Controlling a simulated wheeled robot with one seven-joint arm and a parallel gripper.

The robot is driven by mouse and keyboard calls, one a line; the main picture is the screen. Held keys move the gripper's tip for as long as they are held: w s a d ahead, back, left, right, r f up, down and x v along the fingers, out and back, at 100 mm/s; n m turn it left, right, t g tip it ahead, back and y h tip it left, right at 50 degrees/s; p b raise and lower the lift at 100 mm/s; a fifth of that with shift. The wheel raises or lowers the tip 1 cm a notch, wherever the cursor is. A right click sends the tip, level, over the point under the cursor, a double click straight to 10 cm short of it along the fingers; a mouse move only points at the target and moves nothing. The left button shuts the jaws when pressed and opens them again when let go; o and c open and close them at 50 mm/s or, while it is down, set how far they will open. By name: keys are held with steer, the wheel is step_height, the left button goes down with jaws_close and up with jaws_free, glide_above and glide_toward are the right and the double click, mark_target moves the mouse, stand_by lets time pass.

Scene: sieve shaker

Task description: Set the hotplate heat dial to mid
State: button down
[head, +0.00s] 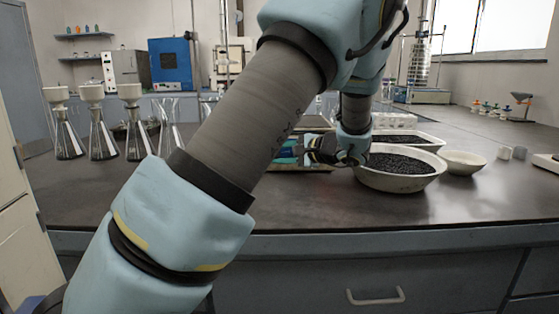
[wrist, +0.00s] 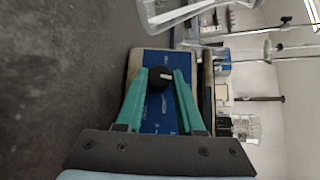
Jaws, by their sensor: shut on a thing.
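The heat dial is a round black knob (wrist: 157,82) with a white mark that points to the right in the wrist view. It sits on the blue front panel (wrist: 156,115) of the hotplate. My gripper (wrist: 160,77) has its teal fingers on both sides of the dial and is shut on it. In the head view my gripper (head: 293,152) is at the hotplate (head: 318,168), and my arm hides much of both. The dial cannot be made out in the head view.
A bowl of dark grains (head: 398,182) stands close to the right of my gripper, with a smaller white bowl (head: 462,163) beyond it. Several flasks with funnels (head: 100,130) stand on the left of the bench. The front of the dark benchtop (head: 300,208) is clear.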

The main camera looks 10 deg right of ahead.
steer(key=shift+f+m+t+b, duration=0.2)
steer(key=shift+m+t+b, duration=0.35)
steer(key=shift+m+t, duration=0.55)
steer(key=shift+m, duration=0.3)
steer(key=c, duration=0.5)
jaws_free()
steer(key=shift+s, duration=0.15)
steer(key=v, duration=1)
steer(key=shift+s+d, duration=0.2)
steer(key=shift+d, duration=0.05)
